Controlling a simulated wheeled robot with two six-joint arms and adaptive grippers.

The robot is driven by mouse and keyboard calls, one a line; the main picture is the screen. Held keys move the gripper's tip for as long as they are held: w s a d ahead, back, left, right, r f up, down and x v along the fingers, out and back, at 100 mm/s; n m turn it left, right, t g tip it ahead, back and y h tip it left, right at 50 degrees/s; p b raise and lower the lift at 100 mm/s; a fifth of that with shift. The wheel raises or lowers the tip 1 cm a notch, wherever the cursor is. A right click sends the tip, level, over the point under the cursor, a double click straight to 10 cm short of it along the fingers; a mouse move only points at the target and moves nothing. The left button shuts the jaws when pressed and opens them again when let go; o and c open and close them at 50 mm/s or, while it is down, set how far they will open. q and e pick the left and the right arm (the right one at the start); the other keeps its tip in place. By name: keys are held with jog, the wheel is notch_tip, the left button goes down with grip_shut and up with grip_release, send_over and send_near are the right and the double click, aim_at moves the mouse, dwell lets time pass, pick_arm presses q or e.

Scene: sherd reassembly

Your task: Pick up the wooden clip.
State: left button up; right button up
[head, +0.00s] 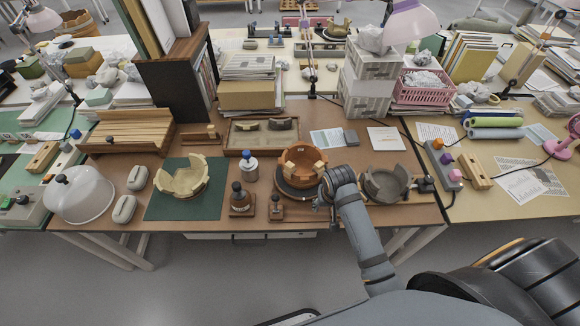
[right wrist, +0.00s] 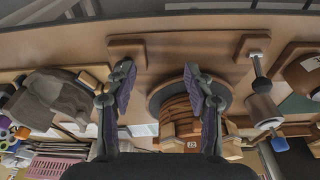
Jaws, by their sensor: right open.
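Two pale wooden clip-like blocks sit on the rim of the orange-brown bowl (head: 290,157): one (head: 320,168) at its right and one (head: 299,180) at its front. The bowl stands on a dark round turntable (head: 284,188). My right gripper (head: 323,192) is at the bowl's front right, beside the grey bowl (head: 385,186). In the right wrist view, the jaws (right wrist: 158,70) are open and empty, with the orange-brown bowl (right wrist: 178,108) beyond them. A small tan wooden block (right wrist: 95,77) shows beside the grey bowl (right wrist: 55,95). I cannot tell which block is the named clip. My left gripper is out of view.
A cream bowl (head: 183,180) sits on a green mat (head: 160,208).

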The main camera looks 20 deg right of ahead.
aim_at(290, 164)
jog(key=w+a+r+m+g, duration=0.1)
jog(key=w+a+r+m, duration=0.3)
jog(key=w+r, duration=0.35)
jog(key=w+a+r+m+g, duration=0.1)
jog(key=w+a+r+m, duration=0.25)
jog(key=w+r, duration=0.4)
jog(key=shift+y, duration=0.4)
jog(key=f+b, duration=0.1)
jog(key=f, duration=0.1)
jog(key=f+b, duration=0.2)
jog(key=w+f+b, duration=0.1)
jog(key=f+b, duration=0.1)
jog(key=shift+d, duration=0.25)
notch_tip(290, 164, down, 2)
jog(key=shift+b, duration=1.05)
jog(key=shift+w+f+p, duration=0.25)
jog(key=shift+f+p, duration=0.5)
jog(key=shift+f, duration=0.7)
jog(key=c, duration=0.8)
